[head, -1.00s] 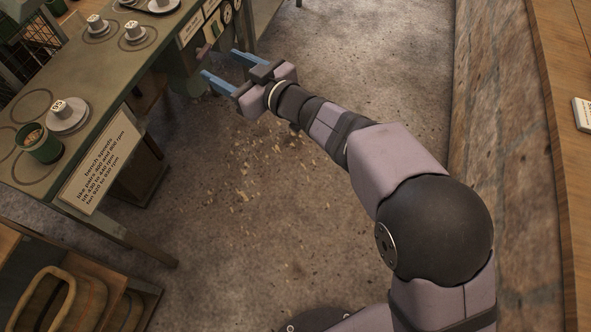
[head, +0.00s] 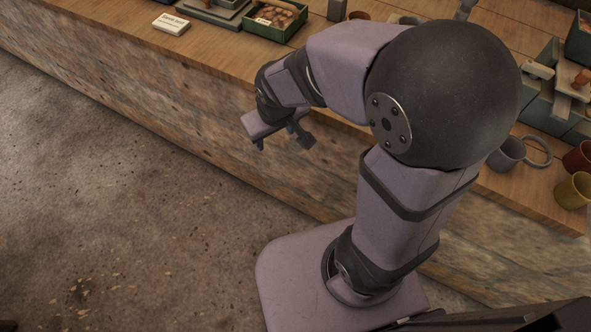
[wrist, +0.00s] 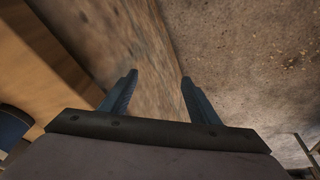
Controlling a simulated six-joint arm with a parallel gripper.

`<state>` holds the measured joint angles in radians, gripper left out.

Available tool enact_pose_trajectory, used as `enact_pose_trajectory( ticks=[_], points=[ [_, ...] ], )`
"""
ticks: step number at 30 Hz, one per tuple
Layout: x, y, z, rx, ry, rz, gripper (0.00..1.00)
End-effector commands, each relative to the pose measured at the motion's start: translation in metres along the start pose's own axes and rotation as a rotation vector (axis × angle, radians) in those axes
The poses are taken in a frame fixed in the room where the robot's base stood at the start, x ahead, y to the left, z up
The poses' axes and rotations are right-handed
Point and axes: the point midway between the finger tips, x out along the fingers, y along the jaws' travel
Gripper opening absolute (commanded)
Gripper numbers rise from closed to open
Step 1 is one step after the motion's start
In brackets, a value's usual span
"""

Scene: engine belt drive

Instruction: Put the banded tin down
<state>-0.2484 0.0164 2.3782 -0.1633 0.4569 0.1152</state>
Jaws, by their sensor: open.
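I cannot make out a banded tin in either view now. My gripper (head: 277,137) hangs in front of the stone-faced counter, just below its wooden top edge in the head view. In the wrist view my gripper (wrist: 157,76) is open. Its two blue fingers stand apart with nothing between them, and beyond them are the counter's front face and the floor.
The wooden counter (head: 215,65) runs across the back. On it are a white card (head: 171,24), a green tray (head: 290,30) of brown pieces, a grey mug (head: 507,154) and a yellow mug (head: 574,190). The floor at left is clear.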

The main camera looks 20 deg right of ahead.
Motion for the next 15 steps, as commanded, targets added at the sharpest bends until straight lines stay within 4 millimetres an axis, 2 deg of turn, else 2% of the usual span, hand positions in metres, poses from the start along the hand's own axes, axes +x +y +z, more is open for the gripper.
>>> enact_pose_trajectory(
  ticks=[1,3,6,10,15],
  points=[
    [-0.004,0.017,0.03,0.07,-0.065,0.006,0.56],
    [-0.008,0.029,0.065,0.14,-0.148,0.0,0.56],
    [-0.015,0.034,0.102,0.212,-0.234,-0.017,0.56],
    [-0.02,0.034,0.127,0.26,-0.291,-0.035,0.56],
    [-0.021,0.033,0.132,0.27,-0.305,-0.041,0.6]
  ],
)
